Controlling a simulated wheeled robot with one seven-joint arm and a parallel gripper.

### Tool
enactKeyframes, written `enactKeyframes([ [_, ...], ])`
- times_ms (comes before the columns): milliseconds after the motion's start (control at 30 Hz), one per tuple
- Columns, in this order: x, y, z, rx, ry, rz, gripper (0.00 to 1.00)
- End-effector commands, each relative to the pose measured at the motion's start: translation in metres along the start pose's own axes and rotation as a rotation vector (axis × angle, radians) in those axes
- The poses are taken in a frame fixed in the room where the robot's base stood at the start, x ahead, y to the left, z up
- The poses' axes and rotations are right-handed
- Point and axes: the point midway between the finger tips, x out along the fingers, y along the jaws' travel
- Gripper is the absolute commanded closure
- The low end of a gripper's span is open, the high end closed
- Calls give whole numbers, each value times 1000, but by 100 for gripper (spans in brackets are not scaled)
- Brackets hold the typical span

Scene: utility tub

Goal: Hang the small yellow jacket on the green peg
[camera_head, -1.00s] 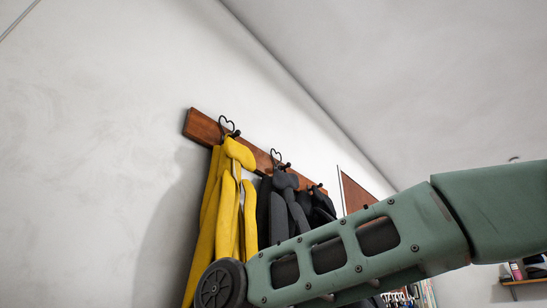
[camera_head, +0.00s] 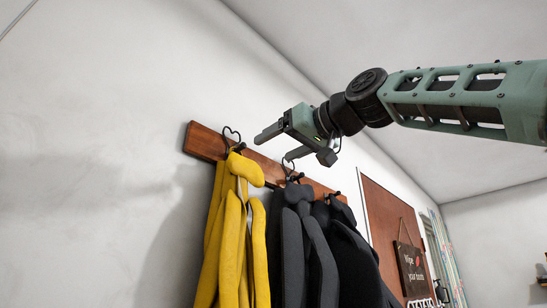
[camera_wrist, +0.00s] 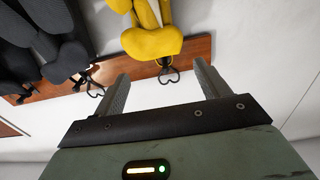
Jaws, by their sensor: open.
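The yellow jacket (camera_head: 238,225) hangs from a heart-shaped hanger hook (camera_head: 232,138) at the left end of a wooden rack (camera_head: 205,142) on the wall. My gripper (camera_head: 281,143) is open and empty, above the rack and right of the yellow jacket's hook, with its fingers pointing left. In the wrist view the yellow jacket (camera_wrist: 152,40) and its heart-shaped hook (camera_wrist: 168,74) appear between and beyond the two open fingers (camera_wrist: 162,80). The peg under the yellow jacket's hook looks dark. I see no green peg in either view.
Dark grey and black jackets (camera_head: 318,240) hang close to the right of the yellow one, with a heart-shaped hook (camera_head: 288,165) under my gripper. A brown board (camera_head: 392,215) with a sign (camera_head: 413,270) is farther right. The wall to the left is bare.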

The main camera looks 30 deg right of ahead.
Motion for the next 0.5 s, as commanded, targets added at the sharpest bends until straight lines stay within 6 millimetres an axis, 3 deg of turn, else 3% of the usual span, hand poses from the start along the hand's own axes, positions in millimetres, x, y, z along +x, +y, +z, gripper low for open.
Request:
enactKeyframes([
  [167, 18, 0, -5, 2, -2, 0, 25],
  [500, 82, 1, -4, 2, -3, 0, 25],
])
